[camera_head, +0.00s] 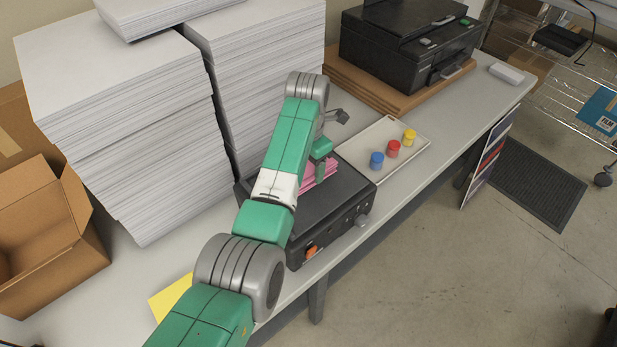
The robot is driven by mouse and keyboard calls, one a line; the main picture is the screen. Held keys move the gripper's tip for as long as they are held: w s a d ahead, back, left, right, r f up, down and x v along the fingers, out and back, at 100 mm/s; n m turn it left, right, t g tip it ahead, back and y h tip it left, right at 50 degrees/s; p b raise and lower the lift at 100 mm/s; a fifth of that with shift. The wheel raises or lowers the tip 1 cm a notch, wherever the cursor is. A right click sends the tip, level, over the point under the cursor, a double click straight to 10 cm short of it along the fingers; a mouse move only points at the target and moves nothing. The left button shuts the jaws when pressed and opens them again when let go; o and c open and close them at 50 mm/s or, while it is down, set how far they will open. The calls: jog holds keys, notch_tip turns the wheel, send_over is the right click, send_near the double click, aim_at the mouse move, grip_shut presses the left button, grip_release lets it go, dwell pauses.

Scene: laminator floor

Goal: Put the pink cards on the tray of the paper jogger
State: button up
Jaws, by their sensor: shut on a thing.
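The pink cards (309,179) show as a small stack partly hidden behind my arm, over the top of the black machine with a knob and an orange switch, which looks like the paper jogger (300,228). My gripper (321,168) is at the cards, its green finger part against them, and it is shut on them. My arm crosses in front and hides part of the cards and of the jogger's top. I cannot tell whether the cards touch the tray surface or hang just above it.
Tall white paper stacks (130,120) stand left of the jogger. A pale tray (352,146) with blue, red and yellow pots lies to its right. A black printer (405,50) stands behind on cardboard. A yellow sheet (165,300) lies at the table's front left, near an open carton (50,240).

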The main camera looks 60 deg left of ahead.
aim_at(308, 172)
jog(key=shift+w+a, duration=0.1)
jog(key=shift+a, duration=0.25)
jog(key=shift+f, duration=1.8)
jog(key=shift+f, duration=0.1)
jog(key=shift+d+f+b, duration=0.1)
jog(key=shift+f+b, duration=0.05)
jog(key=shift+b, duration=0.15)
jog(key=o, duration=1.2)
jog(key=shift+c, duration=0.2)
notch_tip(308, 172, up, 12)
jog(key=shift+r+p, duration=0.25)
jog(key=shift+p, duration=0.3)
